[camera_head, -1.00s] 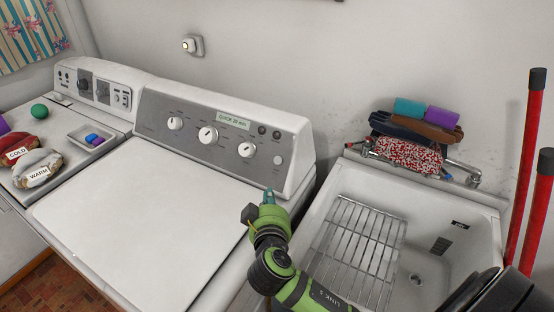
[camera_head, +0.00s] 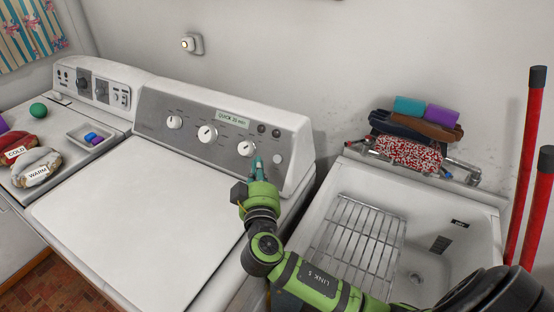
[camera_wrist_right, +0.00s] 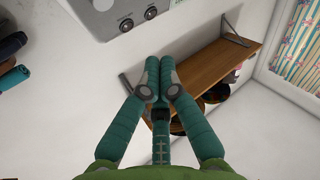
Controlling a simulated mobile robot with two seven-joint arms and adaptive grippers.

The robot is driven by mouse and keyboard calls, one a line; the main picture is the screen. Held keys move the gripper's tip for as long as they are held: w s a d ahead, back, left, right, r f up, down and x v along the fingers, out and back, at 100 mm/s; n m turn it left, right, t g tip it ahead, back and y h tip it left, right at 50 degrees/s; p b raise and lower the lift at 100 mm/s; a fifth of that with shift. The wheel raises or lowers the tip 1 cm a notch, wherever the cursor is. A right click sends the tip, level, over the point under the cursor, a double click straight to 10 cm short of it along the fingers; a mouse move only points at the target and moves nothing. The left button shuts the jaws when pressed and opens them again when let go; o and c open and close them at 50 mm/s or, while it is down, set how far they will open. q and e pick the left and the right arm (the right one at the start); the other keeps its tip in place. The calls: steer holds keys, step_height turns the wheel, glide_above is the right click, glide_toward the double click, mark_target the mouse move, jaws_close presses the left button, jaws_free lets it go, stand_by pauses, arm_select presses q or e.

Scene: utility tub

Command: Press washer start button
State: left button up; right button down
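The washer (camera_head: 140,215) stands in the middle of the head view, its grey control panel (camera_head: 183,148) at the back. A round pale button (camera_head: 277,159) sits at the panel's right end, below two small dark knobs (camera_head: 268,131). My right gripper (camera_head: 257,163) is in front of the panel, just left of that button and below the right white dial (camera_head: 246,149). Contact with the panel cannot be told. In the right wrist view the teal fingers (camera_wrist_right: 160,78) are together with nothing between them, and part of the panel (camera_wrist_right: 100,18) shows upper left. My left gripper is not in view.
A sink (camera_head: 440,205) with a wire rack (camera_head: 360,240) is right of the washer. Folded cloths (camera_head: 410,150) lie behind it, and red poles (camera_head: 530,170) stand far right. A second machine (camera_head: 110,75) is at left. The washer lid is clear.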

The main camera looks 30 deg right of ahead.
mark_target(275, 156)
steer(key=shift+w+d+f+b, duration=0.45)
steer(key=shift+w+d+f, duration=0.15)
steer(key=shift+d, duration=0.3)
steer(key=shift+w+d+f+b, duration=0.5)
steer(key=shift+d+f, duration=0.15)
steer(key=shift+d, duration=0.3)
steer(key=shift+w+d+f+b, duration=0.45)
steer(key=shift+w+d+f, duration=0.15)
steer(key=shift+d, duration=0.3)
steer(key=shift+s, duration=0.1)
steer(key=shift+d+f+b, duration=0.15)
steer(key=shift+f+b, duration=0.1)
steer(key=shift+b, duration=0.15)
steer(key=shift+w+d, duration=0.15)
steer(key=shift+w, duration=0.05)
steer(key=shift+w+d+f+b, duration=0.1)
steer(key=shift+d+f+b, duration=0.1)
steer(key=shift+b, duration=0.15)
steer(key=shift+d+f+b, duration=0.15)
steer(key=shift+d+b, duration=0.1)
steer(key=shift+b, duration=0.05)
